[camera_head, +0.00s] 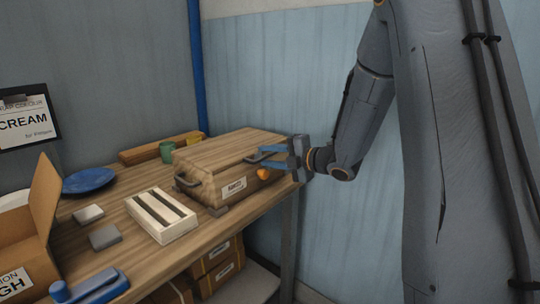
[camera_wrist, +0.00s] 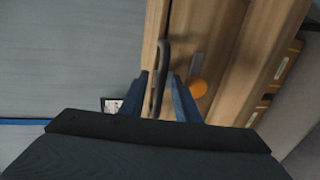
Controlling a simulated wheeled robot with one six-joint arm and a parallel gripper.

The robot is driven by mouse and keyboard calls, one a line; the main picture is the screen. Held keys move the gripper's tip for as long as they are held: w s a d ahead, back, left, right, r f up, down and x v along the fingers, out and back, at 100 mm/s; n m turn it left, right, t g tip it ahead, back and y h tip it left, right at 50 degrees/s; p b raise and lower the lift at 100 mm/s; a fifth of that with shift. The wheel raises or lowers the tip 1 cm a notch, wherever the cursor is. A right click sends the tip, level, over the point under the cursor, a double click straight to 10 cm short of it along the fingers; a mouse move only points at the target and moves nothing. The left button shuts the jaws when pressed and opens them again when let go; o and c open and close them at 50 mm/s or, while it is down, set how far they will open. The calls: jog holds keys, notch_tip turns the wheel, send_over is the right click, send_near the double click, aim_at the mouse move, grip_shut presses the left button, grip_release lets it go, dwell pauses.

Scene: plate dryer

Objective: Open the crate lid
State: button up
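The wooden crate (camera_head: 215,165) sits on the workbench with its lid (camera_head: 225,145) down. It has a dark handle (camera_head: 186,183) near its left end, another (camera_head: 262,155) near its right end, a white label (camera_head: 234,187) and an orange knob (camera_head: 263,173). My gripper (camera_head: 262,156) is at the right-end handle, with its blue fingers apart. In the wrist view, the dark handle (camera_wrist: 162,75) runs between the open fingers (camera_wrist: 158,85), with visible gaps beside it. The orange knob (camera_wrist: 198,88) is just right of the right finger. I cannot tell whether either finger touches the handle.
A striped white block (camera_head: 161,215) stands in front of the crate. A green cup (camera_head: 167,152) and a long wooden box (camera_head: 147,154) are behind it. A blue plate (camera_head: 88,180), grey blocks (camera_head: 104,237) and an open carton (camera_head: 30,240) are at left. A wall is behind.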

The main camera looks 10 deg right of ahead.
jog(key=shift+w+a+f, duration=0.1)
jog(key=shift+w+a, duration=0.1)
jog(key=shift+w, duration=0.05)
